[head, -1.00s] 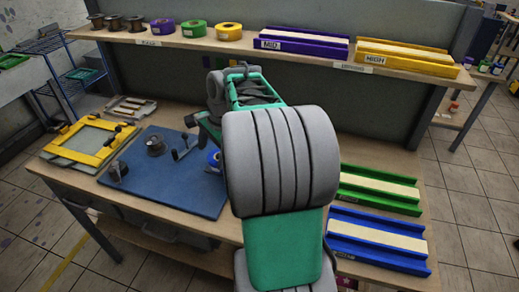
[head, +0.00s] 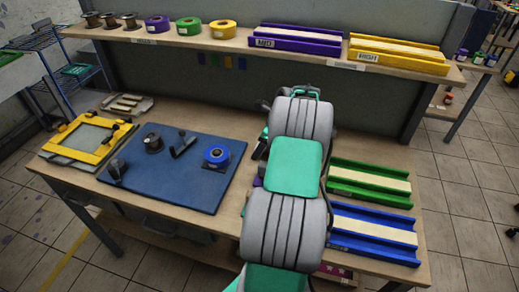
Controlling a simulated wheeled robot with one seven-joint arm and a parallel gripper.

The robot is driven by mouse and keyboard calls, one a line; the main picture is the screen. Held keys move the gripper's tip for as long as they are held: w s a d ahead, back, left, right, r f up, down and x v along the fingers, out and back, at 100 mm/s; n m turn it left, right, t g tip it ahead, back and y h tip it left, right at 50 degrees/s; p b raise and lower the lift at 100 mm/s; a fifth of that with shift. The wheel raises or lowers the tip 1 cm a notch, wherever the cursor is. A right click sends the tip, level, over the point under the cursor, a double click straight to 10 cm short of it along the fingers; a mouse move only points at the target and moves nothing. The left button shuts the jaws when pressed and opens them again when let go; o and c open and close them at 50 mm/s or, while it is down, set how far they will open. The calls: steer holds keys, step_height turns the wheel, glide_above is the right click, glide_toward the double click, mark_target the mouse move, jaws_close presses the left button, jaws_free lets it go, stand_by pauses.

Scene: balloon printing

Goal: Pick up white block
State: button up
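No separate white block stands out. Long cream-white bars lie in coloured trays: a green tray (head: 345,190) and a blue tray (head: 345,240) on the bench at right, a purple tray (head: 262,42) and a yellow tray (head: 440,68) on the shelf. The white bar in the green tray (head: 375,180) and the one in the blue tray (head: 370,224) are just right of my arm. My gripper is mostly hidden behind my own arm; dark parts of it (head: 260,147) show at the arm's left side, over the bench. Its fingers and anything in them cannot be made out.
A blue mat (head: 205,190) at left bears a blue tape roll (head: 216,155), a dark spool (head: 153,143) and small dark stands. A yellow frame (head: 58,150) lies farther left. The shelf (head: 300,60) overhangs the bench's back and carries several tape rolls and spools.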

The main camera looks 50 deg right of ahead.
steer(key=shift+c, duration=0.5)
steer(key=shift+r, duration=0.1)
steer(key=c, duration=1.3)
